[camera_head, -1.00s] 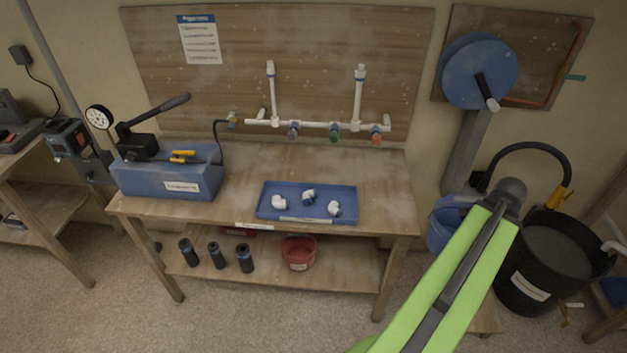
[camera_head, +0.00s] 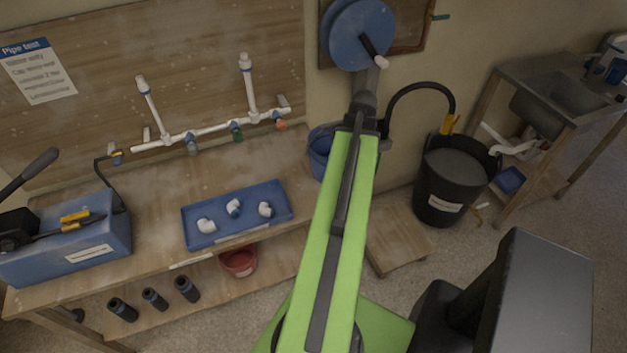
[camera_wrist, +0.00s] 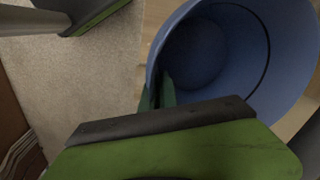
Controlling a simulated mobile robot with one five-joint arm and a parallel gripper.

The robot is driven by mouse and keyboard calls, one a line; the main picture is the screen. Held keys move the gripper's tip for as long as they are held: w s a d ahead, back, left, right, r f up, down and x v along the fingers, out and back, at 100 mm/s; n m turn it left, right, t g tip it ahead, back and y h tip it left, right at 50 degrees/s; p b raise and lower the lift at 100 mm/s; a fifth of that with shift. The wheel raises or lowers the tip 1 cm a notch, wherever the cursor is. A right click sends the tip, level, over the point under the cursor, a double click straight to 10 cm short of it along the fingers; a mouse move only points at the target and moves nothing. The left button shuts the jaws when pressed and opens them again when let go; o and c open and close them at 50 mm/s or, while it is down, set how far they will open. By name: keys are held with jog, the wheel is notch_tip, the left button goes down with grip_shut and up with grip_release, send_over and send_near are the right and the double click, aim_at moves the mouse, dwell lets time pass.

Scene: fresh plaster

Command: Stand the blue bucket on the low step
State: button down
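The blue bucket (camera_head: 320,150) is in the head view, beyond the bench's right end and partly hidden by my green arm. In the wrist view the bucket (camera_wrist: 205,50) fills the upper right, and I look down into its open top. My gripper (camera_wrist: 158,92) is shut on the near-left rim, one finger inside and one outside. Its fingertips are hidden in the head view. The low wooden step (camera_head: 402,238) is right of my arm. In the wrist view pale wood (camera_wrist: 152,25) shows beside and beneath the bucket; whether they touch I cannot tell.
A bench (camera_head: 165,262) with a blue tray (camera_head: 265,222) of white fittings stands left. A black tub (camera_head: 452,180) with a hose is right of the step, and a sink stand (camera_head: 560,95) farther right. A blue reel (camera_head: 358,35) hangs above. Carpet lies around the step.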

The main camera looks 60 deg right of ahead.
jog(key=w+f+b, duration=0.1)
jog(key=w, duration=0.1)
jog(key=w+f+b, duration=0.1)
jog(key=w+f, duration=0.1)
jog(key=w, duration=0.1)
jog(key=w+a+f+b, duration=0.1)
jog(key=w, duration=0.1)
jog(key=shift+w+f, duration=0.25)
jog(key=shift+f, duration=0.1)
notch_tip(320, 180, down, 4)
jog(key=b, duration=0.4)
jog(key=shift+s+f+b, duration=0.1)
jog(key=shift+f+b, duration=0.05)
jog(key=shift+b, duration=0.15)
jog(key=shift+r, duration=0.25)
jog(key=shift+f, duration=0.25)
jog(key=c, duration=1.6)
grip_release()
jog(key=shift+r, duration=0.1)
jog(key=shift+c, duration=0.2)
notch_tip(320, 180, up, 12)
jog(key=p, duration=1.2)
jog(key=shift+s+a, duration=0.15)
jog(key=shift+s, duration=0.3)
jog(key=shift+r, duration=0.1)
